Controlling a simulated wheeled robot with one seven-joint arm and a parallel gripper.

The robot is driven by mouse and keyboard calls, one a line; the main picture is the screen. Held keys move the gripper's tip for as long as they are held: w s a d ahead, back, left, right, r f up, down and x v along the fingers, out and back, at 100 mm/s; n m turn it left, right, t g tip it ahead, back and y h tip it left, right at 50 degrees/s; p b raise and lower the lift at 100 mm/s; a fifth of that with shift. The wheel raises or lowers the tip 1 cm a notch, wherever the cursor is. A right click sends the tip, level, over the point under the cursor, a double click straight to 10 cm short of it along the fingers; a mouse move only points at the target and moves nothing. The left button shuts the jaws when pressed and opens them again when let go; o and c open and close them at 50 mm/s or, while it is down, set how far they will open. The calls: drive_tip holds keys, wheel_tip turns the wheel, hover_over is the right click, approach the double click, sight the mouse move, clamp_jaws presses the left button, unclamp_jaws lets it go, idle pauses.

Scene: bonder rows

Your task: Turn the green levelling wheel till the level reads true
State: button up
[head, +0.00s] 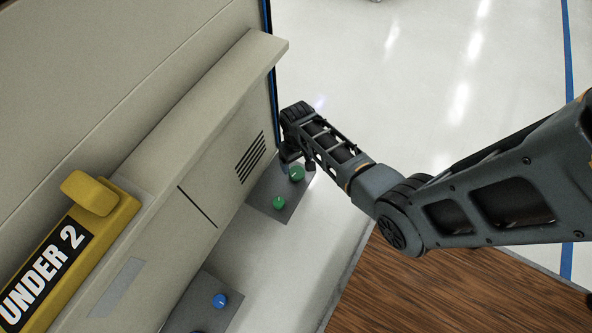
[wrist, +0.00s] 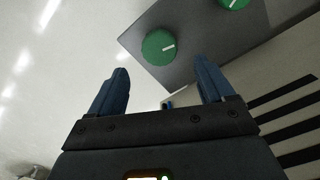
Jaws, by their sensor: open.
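Two green wheels sit on a grey plate (head: 266,210) low on the side of the pale machine. One green wheel (head: 297,172) is at the far end of the plate, and the other (head: 279,202) is nearer. In the wrist view one green wheel (wrist: 158,47) with a white mark lies just beyond and between my fingertips. The second green wheel (wrist: 236,2) is cut off at the top edge. My gripper (wrist: 161,66) is open and empty, apart from the wheel. In the head view my wrist hides most of my gripper. I cannot make out a level.
A second grey plate with a blue wheel (head: 220,300) is nearer, at the bottom. A yellow block labelled "UNDER 2" (head: 45,270) is on the machine (head: 150,150) at left. A brown wood-grain surface (head: 400,290) lies at lower right. Pale floor is open beyond.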

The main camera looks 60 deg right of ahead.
sight(297, 172)
wheel_tip(297, 172, down, 8)
drive_tip(key=b, duration=0.4)
drive_tip(key=shift+r, duration=0.1)
drive_tip(key=shift+c, duration=0.3)
drive_tip(key=c, duration=1)
drive_tip(key=shift+r+m, duration=0.1)
drive_tip(key=shift+m, duration=0.2)
